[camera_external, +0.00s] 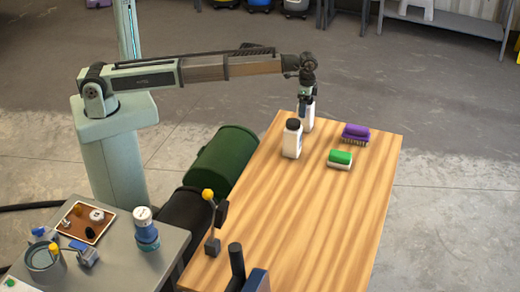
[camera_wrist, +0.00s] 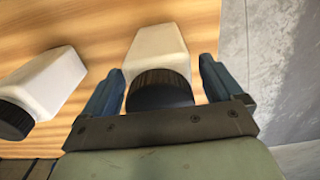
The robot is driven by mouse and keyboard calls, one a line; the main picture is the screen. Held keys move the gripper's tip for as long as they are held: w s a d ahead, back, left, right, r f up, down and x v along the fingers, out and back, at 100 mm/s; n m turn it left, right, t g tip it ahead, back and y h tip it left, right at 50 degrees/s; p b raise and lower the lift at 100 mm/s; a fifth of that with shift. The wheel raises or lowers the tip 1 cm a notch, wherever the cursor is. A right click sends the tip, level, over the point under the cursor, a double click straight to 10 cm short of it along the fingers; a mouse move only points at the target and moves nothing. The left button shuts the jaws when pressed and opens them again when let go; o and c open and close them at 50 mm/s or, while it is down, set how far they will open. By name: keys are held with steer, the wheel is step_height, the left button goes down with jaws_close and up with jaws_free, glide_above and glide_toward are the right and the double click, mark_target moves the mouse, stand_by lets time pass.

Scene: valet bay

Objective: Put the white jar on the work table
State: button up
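Two white jars with dark lids stand at the far end of the wooden work table (camera_external: 330,215). The nearer white jar (camera_external: 292,143) stands free; it also shows at the left in the wrist view (camera_wrist: 50,82). The other white jar (camera_external: 307,118) is directly under my gripper (camera_external: 305,100) and partly hidden by it. In the wrist view this jar (camera_wrist: 158,48) lies between the two blue fingers of my gripper (camera_wrist: 160,78), its dark lid (camera_wrist: 160,90) closest to the palm. A gap shows between the fingers and the jar, so the gripper looks open around it.
A purple brush (camera_external: 355,132) and a green brush (camera_external: 340,158) lie to the right of the jars. A grey side table (camera_external: 165,262) holds a tray and containers. The table's middle is clear.

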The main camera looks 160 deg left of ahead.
step_height(320, 180, up, 12)
steer(key=shift+r, duration=0.2)
stand_by(0.7)
stand_by(0.4)
